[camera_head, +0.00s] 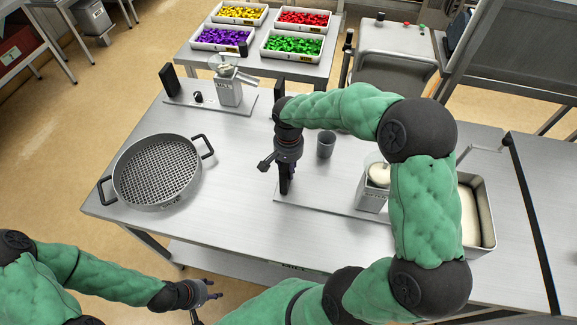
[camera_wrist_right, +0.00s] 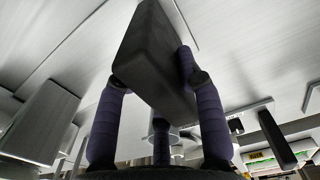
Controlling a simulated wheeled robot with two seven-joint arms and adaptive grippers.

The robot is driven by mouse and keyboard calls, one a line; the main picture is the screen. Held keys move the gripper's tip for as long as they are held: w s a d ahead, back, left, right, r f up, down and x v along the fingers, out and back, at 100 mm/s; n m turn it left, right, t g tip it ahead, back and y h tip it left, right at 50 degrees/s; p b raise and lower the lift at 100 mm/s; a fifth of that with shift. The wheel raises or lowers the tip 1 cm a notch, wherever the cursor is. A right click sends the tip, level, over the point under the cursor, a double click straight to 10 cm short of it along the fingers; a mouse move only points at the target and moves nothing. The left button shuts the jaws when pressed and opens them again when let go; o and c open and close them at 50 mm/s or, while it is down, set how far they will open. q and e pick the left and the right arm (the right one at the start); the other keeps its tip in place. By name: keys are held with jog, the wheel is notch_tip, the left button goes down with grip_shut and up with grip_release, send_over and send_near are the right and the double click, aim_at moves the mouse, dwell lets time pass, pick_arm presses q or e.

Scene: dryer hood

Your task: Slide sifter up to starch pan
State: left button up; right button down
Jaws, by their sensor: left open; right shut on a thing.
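My right gripper (camera_head: 286,168) is shut on a black block-shaped handle (camera_wrist_right: 155,60), held between purple fingers in the right wrist view. This handle stands at the left end of a flat metal plate (camera_head: 325,202). A metal box (camera_head: 370,202) with white material on top stands on the plate's right part, partly behind my right arm. A rectangular pan (camera_head: 488,240) of pale starch-like material sits right of it, partly hidden by my arm. A round grey sieve (camera_head: 157,172) with two black handles lies at the table's left. My left gripper (camera_head: 203,294) is open and empty in front of the table.
A similar plate with a black handle (camera_head: 168,80) and box (camera_head: 230,90) is at the back left. Trays of coloured pieces (camera_head: 222,39) are on a far table. The tabletop between sieve and right gripper is clear.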

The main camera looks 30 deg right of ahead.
jog(key=c, duration=0.7)
grip_release()
jog(key=shift+r, duration=0.1)
notch_tip(320, 180, up, 12)
jog(key=shift+f, duration=0.1)
